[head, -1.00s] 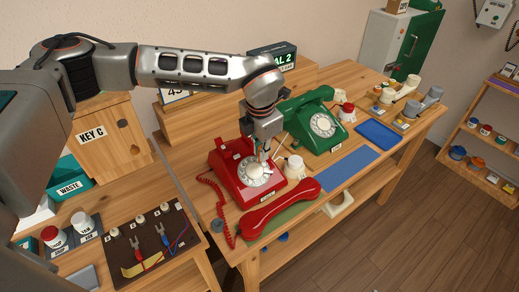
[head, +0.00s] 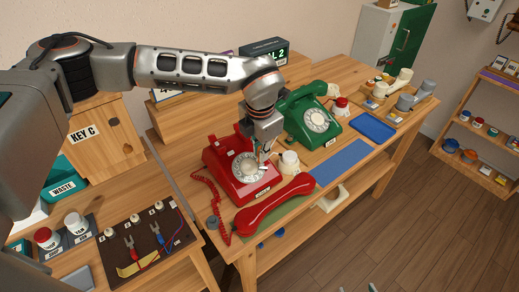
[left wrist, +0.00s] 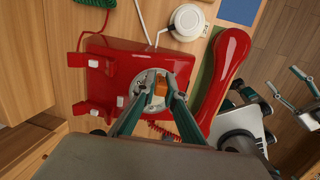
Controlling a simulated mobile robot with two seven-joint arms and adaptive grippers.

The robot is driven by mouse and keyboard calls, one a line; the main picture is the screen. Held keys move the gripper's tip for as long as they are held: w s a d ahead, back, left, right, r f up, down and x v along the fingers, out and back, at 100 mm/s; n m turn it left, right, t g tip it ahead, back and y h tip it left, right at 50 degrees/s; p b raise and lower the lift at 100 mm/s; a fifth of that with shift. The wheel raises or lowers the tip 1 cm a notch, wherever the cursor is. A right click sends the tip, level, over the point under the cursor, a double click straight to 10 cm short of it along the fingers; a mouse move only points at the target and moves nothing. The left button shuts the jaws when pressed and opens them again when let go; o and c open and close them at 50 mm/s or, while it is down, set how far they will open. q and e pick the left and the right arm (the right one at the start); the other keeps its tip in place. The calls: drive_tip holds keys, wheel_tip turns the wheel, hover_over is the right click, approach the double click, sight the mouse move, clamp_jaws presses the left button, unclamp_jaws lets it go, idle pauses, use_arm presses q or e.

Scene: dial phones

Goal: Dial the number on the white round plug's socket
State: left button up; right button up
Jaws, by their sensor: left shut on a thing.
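The red dial phone (head: 232,186) stands on the table with its round white dial (head: 246,168) facing up; the dial shows in the left wrist view too (left wrist: 134,82). My left gripper (head: 265,158) is at the right part of the dial. In the left wrist view its fingers (left wrist: 157,95) are shut on a small orange-brown piece (left wrist: 158,90) over the dial; contact cannot be told. The red handset (head: 274,205) lies off the phone. A white round piece (head: 289,163) sits beside the phone. My right gripper (head: 358,288) shows only fingertips, apart, at the bottom edge.
A green phone (head: 308,118) with its handset on stands behind. A dark board (head: 146,250) with white sockets and red and blue plugs lies at lower left; its small labels are unreadable. A blue mat (head: 342,165) and blue tray (head: 372,126) lie on the right.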

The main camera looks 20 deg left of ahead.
use_arm(q)
drive_tip(key=shift+s+d+f, duration=0.1)
drive_tip(key=shift+s, duration=0.05)
drive_tip(key=shift+s+d+f, duration=0.15)
drive_tip(key=shift+s+d, duration=0.1)
drive_tip(key=shift+s+d+r+p, duration=0.15)
drive_tip(key=shift+r+p, duration=0.1)
drive_tip(key=shift+r, duration=0.2)
drive_tip(key=shift+s+d+r+p, duration=0.15)
drive_tip(key=shift+r+p, duration=0.1)
drive_tip(key=shift+r, duration=0.15)
drive_tip(key=shift+w+r, duration=0.1)
drive_tip(key=shift+d+r+p, duration=0.2)
drive_tip(key=shift+r+p, duration=0.15)
drive_tip(key=shift+r, duration=0.25)
drive_tip(key=r, duration=0.1)
drive_tip(key=s+d+r+p, duration=0.1)
drive_tip(key=r, duration=0.1)
drive_tip(key=r+p, duration=0.1)
drive_tip(key=r, duration=0.1)
drive_tip(key=shift+s+d, duration=0.4)
